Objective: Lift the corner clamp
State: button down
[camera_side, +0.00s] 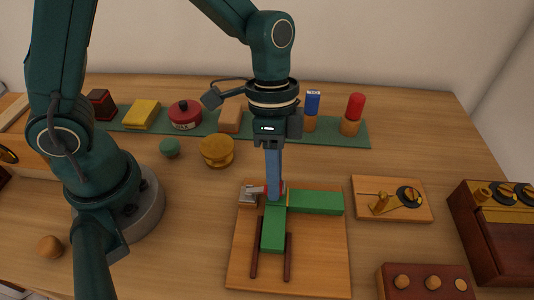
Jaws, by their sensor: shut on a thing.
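The corner clamp (251,194) is a small grey metal piece with a red part at its right. It sits at the corner where two green bars (315,202) meet on a wooden board (240,268). My gripper (274,194) points straight down over that corner, and its long blue lower part ends at the clamp's red part. It is shut on the clamp, though the blue part hides some of the contact. I cannot tell any gap between the clamp and the board.
Two dark red rods (288,258) lie beside the lower green bar. A wooden plate with a black dial (408,196) is to the right, and a red-brown block with knobs (400,284) at front right.

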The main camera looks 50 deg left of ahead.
jog(key=shift+s+a+r+t+h, duration=0.1)
jog(key=shift+s+r+t+h, duration=0.2)
jog(key=shift+t+h, duration=0.25)
jog(key=shift+s+a+r+t+h, duration=0.15)
jog(key=shift+r+t+h, duration=0.1)
jog(key=shift+t+h, duration=0.25)
jog(key=shift+s+m+h, duration=0.1)
jog(key=shift+m+h, duration=0.15)
jog(key=shift+m, duration=0.05)
jog(key=shift+a+t, duration=0.15)
jog(key=shift+t, duration=0.1)
jog(key=c, duration=0.8)
grip_release()
jog(key=shift+o, duration=0.2)
jog(key=shift+a+r, duration=0.1)
jog(key=shift+a+r, duration=0.2)
jog(key=shift+r, duration=0.4)
jog(key=shift+v, duration=1.85)
